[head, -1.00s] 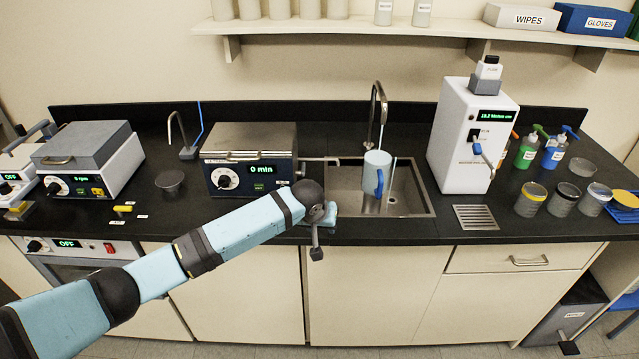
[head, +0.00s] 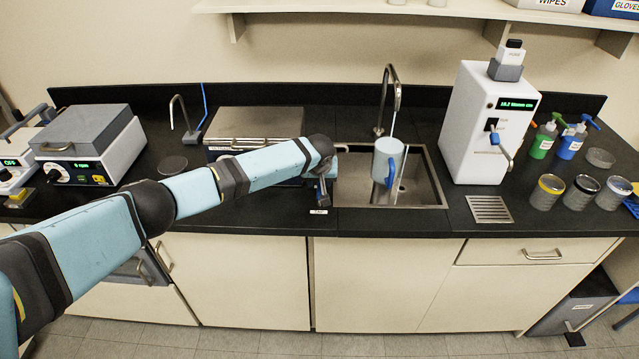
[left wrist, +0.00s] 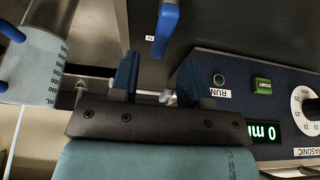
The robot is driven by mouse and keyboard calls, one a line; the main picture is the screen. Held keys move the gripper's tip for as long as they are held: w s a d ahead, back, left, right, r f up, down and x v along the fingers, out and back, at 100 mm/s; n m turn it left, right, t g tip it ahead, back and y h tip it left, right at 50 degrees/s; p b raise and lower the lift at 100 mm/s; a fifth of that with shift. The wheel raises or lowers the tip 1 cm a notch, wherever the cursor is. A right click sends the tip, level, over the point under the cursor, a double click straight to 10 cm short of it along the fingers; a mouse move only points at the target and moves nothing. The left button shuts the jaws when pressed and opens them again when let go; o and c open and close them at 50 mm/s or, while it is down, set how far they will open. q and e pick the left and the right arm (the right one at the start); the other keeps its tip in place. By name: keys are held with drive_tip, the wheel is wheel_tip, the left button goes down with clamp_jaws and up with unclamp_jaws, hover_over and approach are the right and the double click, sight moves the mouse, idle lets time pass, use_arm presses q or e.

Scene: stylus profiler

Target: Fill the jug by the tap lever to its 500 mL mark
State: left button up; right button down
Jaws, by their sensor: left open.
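The pale blue jug (head: 388,162) with a blue handle stands in the sink under the curved metal tap (head: 391,85). A thin pale stream runs from the spout into the jug. The jug's printed scale shows upside down in the left wrist view (left wrist: 38,68); I cannot read its level surely. My left gripper (head: 322,190) is at the sink's left edge, left of the jug. Its blue fingers (left wrist: 157,82) are apart. A blue lever end (left wrist: 166,28) lies just beyond the fingertips, not clearly gripped. My right gripper is out of view.
The ultrasonic bath (left wrist: 240,85) is close beside the left gripper, partly behind my arm in the head view. The white dispenser (head: 485,130) stands right of the sink (head: 440,195). Sample jars (head: 547,192) are farther right.

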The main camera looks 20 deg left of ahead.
sight(319, 187)
use_arm(q)
drive_tip(key=shift+x, duration=1.6)
drive_tip(key=shift+r, duration=0.1)
clamp_jaws()
